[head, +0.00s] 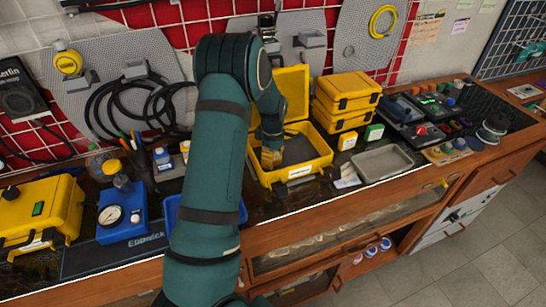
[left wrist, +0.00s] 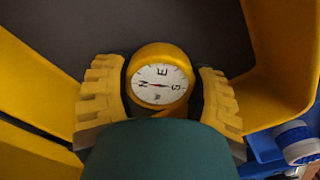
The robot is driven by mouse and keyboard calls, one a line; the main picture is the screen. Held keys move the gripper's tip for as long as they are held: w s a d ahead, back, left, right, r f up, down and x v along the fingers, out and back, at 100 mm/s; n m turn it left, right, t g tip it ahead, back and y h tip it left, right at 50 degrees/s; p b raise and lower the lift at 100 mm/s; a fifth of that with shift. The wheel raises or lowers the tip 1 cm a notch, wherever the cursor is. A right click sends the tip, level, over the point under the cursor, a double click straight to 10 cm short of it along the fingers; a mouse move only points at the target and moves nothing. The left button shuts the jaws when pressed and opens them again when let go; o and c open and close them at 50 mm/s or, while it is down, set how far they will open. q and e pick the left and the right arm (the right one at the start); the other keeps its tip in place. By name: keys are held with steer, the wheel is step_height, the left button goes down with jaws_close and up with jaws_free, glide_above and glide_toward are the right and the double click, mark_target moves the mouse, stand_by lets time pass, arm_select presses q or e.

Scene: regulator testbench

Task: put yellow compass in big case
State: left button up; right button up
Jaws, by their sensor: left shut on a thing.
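The yellow compass (left wrist: 160,75) shows in the left wrist view, its white dial with N, E and S facing the camera. My left gripper (left wrist: 160,92) is shut on it, with ridged yellow fingers on both sides. In the head view the left gripper (head: 271,157) is down inside the open big yellow case (head: 293,178), at its left part, over the dark floor. The case's lid (head: 293,92) stands up behind it. Whether the compass touches the case floor I cannot tell. My right gripper is not in view.
Two smaller yellow cases (head: 345,92) are stacked to the right of the big case. A grey metal tray (head: 383,163) lies at its right front. A blue gauge box (head: 122,215) and another yellow case (head: 38,215) stand at the left. The case's right floor looks clear.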

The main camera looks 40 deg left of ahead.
arm_select(q)
steer(key=shift+f, duration=0.1)
steer(key=o, duration=0.9)
steer(key=shift+r, duration=0.2)
step_height(320, 180, up, 12)
steer(key=p, duration=0.1)
steer(key=shift+p, duration=0.35)
